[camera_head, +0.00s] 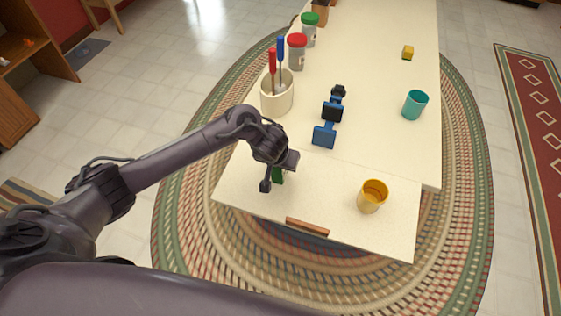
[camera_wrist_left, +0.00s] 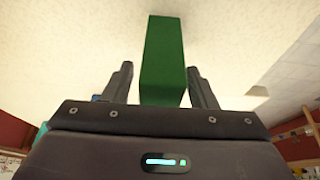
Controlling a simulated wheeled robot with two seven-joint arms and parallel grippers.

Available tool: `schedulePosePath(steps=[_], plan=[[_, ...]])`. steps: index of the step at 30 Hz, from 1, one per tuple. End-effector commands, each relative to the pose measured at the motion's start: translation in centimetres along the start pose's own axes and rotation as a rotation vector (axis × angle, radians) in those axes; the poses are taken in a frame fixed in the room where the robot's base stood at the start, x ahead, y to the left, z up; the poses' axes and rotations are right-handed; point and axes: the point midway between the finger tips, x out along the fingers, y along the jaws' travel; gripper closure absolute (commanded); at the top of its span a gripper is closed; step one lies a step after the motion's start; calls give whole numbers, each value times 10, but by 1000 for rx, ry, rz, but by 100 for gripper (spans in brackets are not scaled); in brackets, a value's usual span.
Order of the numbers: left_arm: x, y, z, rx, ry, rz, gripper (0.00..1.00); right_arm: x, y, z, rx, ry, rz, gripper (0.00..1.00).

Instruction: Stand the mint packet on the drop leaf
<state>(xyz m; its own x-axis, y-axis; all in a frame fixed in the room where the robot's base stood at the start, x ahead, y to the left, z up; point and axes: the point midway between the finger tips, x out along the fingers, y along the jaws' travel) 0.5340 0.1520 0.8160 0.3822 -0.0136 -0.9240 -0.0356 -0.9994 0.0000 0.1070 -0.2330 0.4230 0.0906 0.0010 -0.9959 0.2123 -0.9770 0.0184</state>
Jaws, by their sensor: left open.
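A green box, which looks like the mint packet (camera_head: 279,177), is on the drop leaf (camera_head: 330,190) at its left part, partly hidden by my gripper in the head view. In the left wrist view the green packet (camera_wrist_left: 163,60) lies between the two fingers. My left gripper (camera_head: 272,180) is at the packet, open, with a visible gap on each side in the wrist view (camera_wrist_left: 162,85). The packet's lower end is hidden behind the gripper body in the wrist view. My right gripper is not in view.
A yellow cup (camera_head: 372,196) stands on the leaf to the right. The leaf's middle is clear.

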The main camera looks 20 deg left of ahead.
Motion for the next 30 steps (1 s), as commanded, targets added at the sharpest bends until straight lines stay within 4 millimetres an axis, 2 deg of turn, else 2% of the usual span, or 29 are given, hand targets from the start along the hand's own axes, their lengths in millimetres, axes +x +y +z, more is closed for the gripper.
schedulePosePath(steps=[4, 7, 15, 21, 30], plan=[[-6, 0, -3, 0, 2, 0, 48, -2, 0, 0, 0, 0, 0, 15], [-20, 0, -5, 0, 1, 2, 48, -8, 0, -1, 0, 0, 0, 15], [-84, 0, -6, 1, 2, 2, 48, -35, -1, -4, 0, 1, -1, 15], [-119, 0, -6, 2, 1, -1, 48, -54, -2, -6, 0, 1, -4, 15], [-130, 0, -4, 0, 0, 0, 48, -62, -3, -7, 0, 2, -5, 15]])
